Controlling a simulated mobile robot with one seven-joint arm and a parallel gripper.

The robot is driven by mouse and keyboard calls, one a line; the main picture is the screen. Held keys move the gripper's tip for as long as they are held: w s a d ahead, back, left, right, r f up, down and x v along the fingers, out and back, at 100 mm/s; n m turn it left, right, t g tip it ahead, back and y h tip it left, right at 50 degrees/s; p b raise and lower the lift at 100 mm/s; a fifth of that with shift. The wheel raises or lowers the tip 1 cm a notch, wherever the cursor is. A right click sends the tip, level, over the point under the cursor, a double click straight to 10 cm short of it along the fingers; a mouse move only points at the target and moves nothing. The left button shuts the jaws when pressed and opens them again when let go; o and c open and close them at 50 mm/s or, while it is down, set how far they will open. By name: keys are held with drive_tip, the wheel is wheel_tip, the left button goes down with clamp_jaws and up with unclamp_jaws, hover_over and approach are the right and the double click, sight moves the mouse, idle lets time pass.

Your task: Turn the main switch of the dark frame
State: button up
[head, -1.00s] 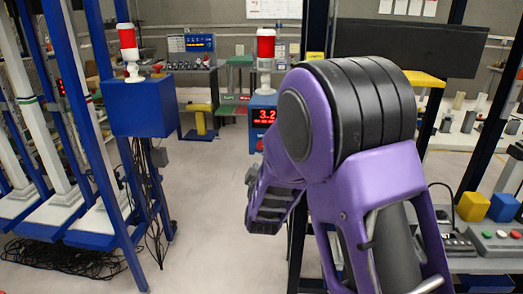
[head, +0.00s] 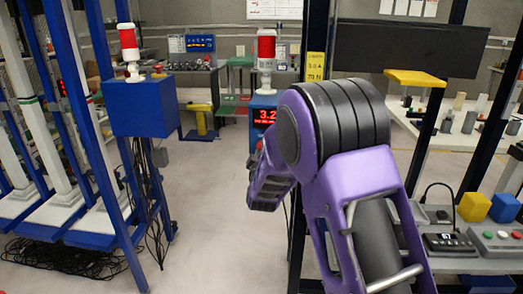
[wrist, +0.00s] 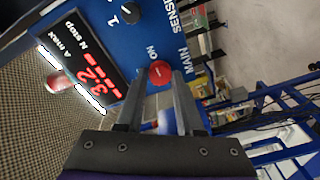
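In the wrist view the main switch (wrist: 160,73) is a round red knob on a blue panel (wrist: 125,33), beside the words MAIN and ON. My gripper (wrist: 159,80) is open. Its two fingers point at the panel, one on each side of the red knob in the picture. I cannot tell whether they touch it. In the head view the blue box (head: 263,101) with a red 3.2 display stands by a post of the dark frame (head: 298,205). My arm hides the switch and my fingers there.
A black knob (wrist: 130,13) and a lit red display (wrist: 93,82) share the panel. A red-and-white beacon (head: 266,47) tops the box. A blue frame (head: 75,110) with a blue box (head: 140,107) stands left. Clear floor (head: 210,220) lies between.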

clamp_jaws()
drive_tip(key=shift+n, duration=0.3)
drive_tip(key=n+p, duration=0.2)
drive_tip(key=n, duration=0.1)
drive_tip(key=n+p, duration=0.2)
drive_tip(key=n, duration=0.2)
drive_tip(key=n+g+h+p, duration=0.1)
drive_tip(key=n+p, duration=0.2)
drive_tip(key=n, duration=0.1)
drive_tip(key=shift+a+r, duration=0.15)
drive_tip(key=shift+r, duration=0.15)
drive_tip(key=n+h+p, duration=0.1)
drive_tip(key=n+p, duration=0.1)
drive_tip(key=n, duration=0.2)
drive_tip(key=shift+n, duration=0.4)
drive_tip(key=shift+f+p, duration=0.1)
drive_tip(key=shift+p, duration=0.2)
